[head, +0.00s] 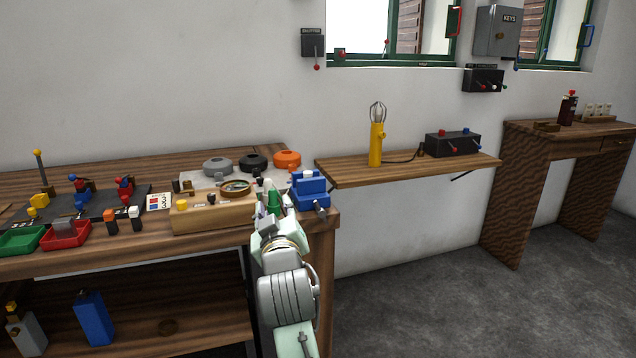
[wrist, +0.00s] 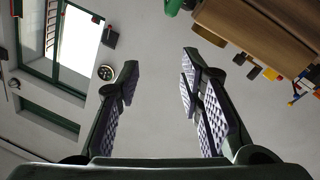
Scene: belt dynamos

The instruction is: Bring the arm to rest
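My arm reaches up from the bottom of the head view to the right end of the workbench (head: 220,233). My gripper (head: 267,195) is at its far end, in front of the bench's right corner, and shows small and partly hidden there. In the wrist view my gripper (wrist: 160,62) has its two patterned fingers spread wide, with only plain wall between them. It is open and holds nothing. A blue device (head: 311,190) stands close to the right of the gripper in the head view; I cannot tell whether they touch.
The bench holds a wooden box (head: 212,215), a green tray (head: 22,240), a red tray (head: 66,235) and several dynamo parts. A wall shelf (head: 410,171) bears a yellow whisk-topped device (head: 376,143) and a black box (head: 452,144). The floor (head: 430,290) at right is clear.

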